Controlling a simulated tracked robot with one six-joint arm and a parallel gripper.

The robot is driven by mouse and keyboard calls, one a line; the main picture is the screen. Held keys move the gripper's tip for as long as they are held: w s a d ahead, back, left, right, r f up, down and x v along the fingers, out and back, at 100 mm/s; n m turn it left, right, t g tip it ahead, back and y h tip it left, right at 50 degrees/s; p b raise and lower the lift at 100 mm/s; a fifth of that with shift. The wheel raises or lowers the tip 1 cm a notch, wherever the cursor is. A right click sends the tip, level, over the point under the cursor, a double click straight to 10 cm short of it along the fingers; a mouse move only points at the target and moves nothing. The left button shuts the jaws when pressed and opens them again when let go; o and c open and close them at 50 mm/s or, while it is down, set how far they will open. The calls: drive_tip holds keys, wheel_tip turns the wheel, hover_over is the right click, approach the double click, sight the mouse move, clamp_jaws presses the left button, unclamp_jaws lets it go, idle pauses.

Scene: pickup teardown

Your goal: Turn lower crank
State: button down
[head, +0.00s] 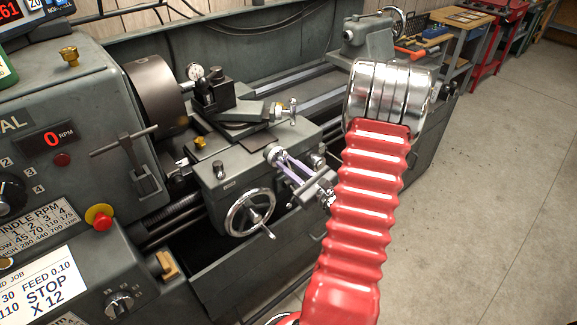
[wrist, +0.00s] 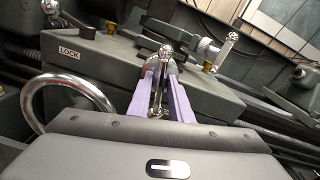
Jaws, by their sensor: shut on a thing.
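The lower crank (head: 274,153) is a small silver crank on the front of the lathe's carriage. In the wrist view the crank (wrist: 165,52) shows a round metal knob just beyond my fingers. My gripper (head: 285,160) reaches it from the right with its pale purple fingers. In the wrist view my gripper (wrist: 162,85) is shut on the crank, with a metal part of it between the fingers. The fingers hide part of the crank arm. The upper crank (head: 291,108) sits above and behind, apart from my gripper; it also shows in the wrist view (wrist: 228,46).
The large carriage handwheel (head: 250,212) is below left of my gripper and shows close by in the wrist view (wrist: 40,100). A lever (head: 123,141) sticks out at the headstock. The tailstock (head: 369,37) stands at the back. Open floor (head: 490,200) lies to the right.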

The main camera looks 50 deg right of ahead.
drive_tip(key=shift+f+m, duration=0.15)
drive_tip(key=shift+m, duration=0.75)
drive_tip(key=c, duration=1.8)
unclamp_jaws()
drive_tip(key=shift+c, duration=0.2)
drive_tip(key=shift+s, duration=0.1)
drive_tip(key=s+a, duration=0.1)
drive_tip(key=s, duration=1.2)
drive_tip(key=shift+s+a, duration=0.25)
drive_tip(key=shift+s, duration=0.05)
